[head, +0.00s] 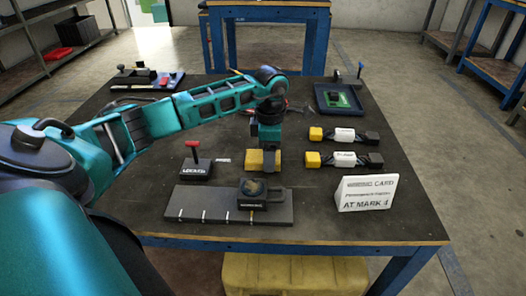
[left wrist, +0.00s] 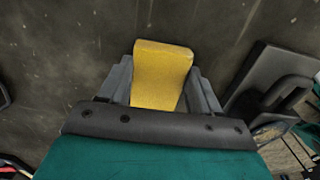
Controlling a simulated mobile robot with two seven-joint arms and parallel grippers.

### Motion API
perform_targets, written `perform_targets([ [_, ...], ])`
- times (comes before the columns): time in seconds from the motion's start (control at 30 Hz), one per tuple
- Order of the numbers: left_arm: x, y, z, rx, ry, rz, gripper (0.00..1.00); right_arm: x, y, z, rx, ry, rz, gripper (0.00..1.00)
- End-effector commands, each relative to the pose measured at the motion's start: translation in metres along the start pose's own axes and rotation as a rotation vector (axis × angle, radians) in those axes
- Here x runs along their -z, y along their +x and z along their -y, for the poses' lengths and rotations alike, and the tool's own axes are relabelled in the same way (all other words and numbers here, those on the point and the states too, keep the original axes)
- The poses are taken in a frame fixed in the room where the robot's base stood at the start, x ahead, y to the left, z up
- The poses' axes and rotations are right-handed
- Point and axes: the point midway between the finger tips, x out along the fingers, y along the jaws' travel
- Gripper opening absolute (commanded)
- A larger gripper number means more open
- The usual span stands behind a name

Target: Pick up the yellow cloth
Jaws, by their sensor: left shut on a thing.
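The yellow cloth (head: 256,160) is a folded, block-like piece near the middle of the dark table in the head view. It also shows in the left wrist view (left wrist: 162,75), standing between the two grey fingers. My left gripper (head: 265,165) reaches down over it and is shut on it. In the left wrist view the fingers (left wrist: 160,92) press against both sides of the cloth. I cannot tell whether the cloth still touches the table. My right gripper is not in view.
A grey marked plate (head: 190,203) with a dark knob block (head: 252,194) lies just in front. A red-handled lever marked locked (head: 196,160) stands to the left. A white card (head: 367,193) and two yellow-ended connectors (head: 345,136) (head: 343,159) are to the right.

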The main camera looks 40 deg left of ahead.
Motion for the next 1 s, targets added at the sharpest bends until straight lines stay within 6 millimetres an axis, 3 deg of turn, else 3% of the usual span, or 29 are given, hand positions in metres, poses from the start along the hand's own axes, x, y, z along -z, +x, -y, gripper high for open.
perform_targets([
  [0.2, 0.000, 0.000, 0.000, 0.000, 0.000, 0.000, 0.34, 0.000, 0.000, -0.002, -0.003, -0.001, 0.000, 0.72],
  [0.57, 0.000, -0.008, -0.001, -0.001, 0.000, 0.000, 0.34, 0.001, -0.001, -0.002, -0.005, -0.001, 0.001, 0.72],
  [0.77, 0.000, -0.035, -0.001, -0.003, -0.001, 0.001, 0.34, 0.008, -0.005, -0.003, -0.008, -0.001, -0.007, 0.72],
  [1.0, 0.000, -0.093, -0.001, -0.005, 0.000, 0.003, 0.34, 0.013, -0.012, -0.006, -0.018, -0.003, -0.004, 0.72],
])
